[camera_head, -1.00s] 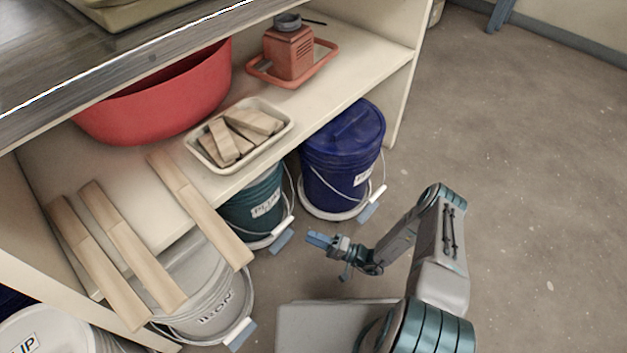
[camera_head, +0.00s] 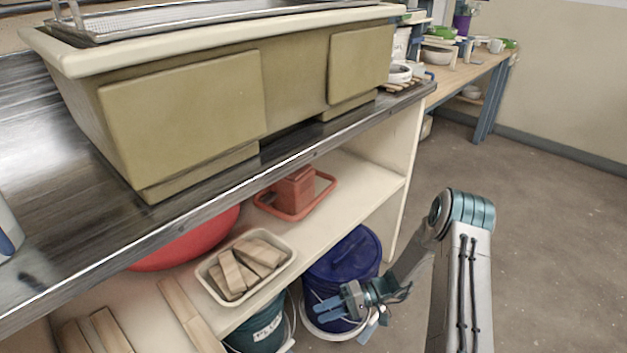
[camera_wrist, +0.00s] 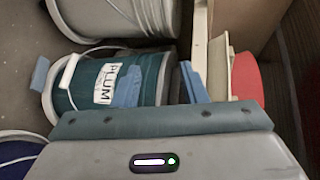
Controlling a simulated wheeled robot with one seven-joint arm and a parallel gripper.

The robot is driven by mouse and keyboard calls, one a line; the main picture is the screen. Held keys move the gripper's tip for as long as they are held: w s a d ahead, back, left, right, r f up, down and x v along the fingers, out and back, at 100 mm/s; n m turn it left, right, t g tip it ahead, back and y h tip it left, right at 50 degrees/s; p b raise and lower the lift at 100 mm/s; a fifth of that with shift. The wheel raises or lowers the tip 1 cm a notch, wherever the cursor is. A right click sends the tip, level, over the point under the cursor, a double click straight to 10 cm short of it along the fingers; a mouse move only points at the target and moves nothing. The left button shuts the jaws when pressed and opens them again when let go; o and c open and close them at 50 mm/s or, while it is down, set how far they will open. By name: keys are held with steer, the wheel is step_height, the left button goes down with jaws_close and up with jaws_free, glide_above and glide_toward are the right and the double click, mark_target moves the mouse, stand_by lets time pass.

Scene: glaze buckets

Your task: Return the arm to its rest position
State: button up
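My gripper (camera_head: 322,307) is raised in front of the shelf unit, overlapping the dark blue bucket (camera_head: 345,262) in the head view. In the wrist view its two blue fingers (camera_wrist: 160,80) stand apart with nothing held between them. My arm bends up from the lower right, with its elbow high at the right. The teal bucket labelled PLUM (camera_wrist: 95,85) lies beyond the fingers in the wrist view, and it stands partly hidden under the shelf in the head view (camera_head: 262,325).
The shelf (camera_head: 345,185) holds a tray of wooden blocks (camera_head: 285,258), a red basin (camera_head: 190,245) and loose wooden slats (camera_head: 185,310). Above is a metal counter (camera_head: 50,255) with a large olive sink (camera_head: 185,115). Open floor (camera_head: 545,230) lies to the right.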

steer(key=s+d+r+m+t+h+p, duration=0.1)
steer(key=s+r+h+p, duration=0.4)
steer(key=r, duration=1.3)
steer(key=s+d+r+m+t+h+p, duration=0.1)
steer(key=s+d+r+t+h+p, duration=0.2)
steer(key=r, duration=1.5)
steer(key=s+d+r+t+h+p, duration=0.2)
steer(key=s+d+r+h+p, duration=0.4)
steer(key=r+p, duration=0.8)
steer(key=shift+s+d+r+m+t+h+p, duration=0.35)
steer(key=shift+s+d+r, duration=0.4)
steer(key=shift+s+r, duration=1.15)
steer(key=shift+w+r, duration=0.25)
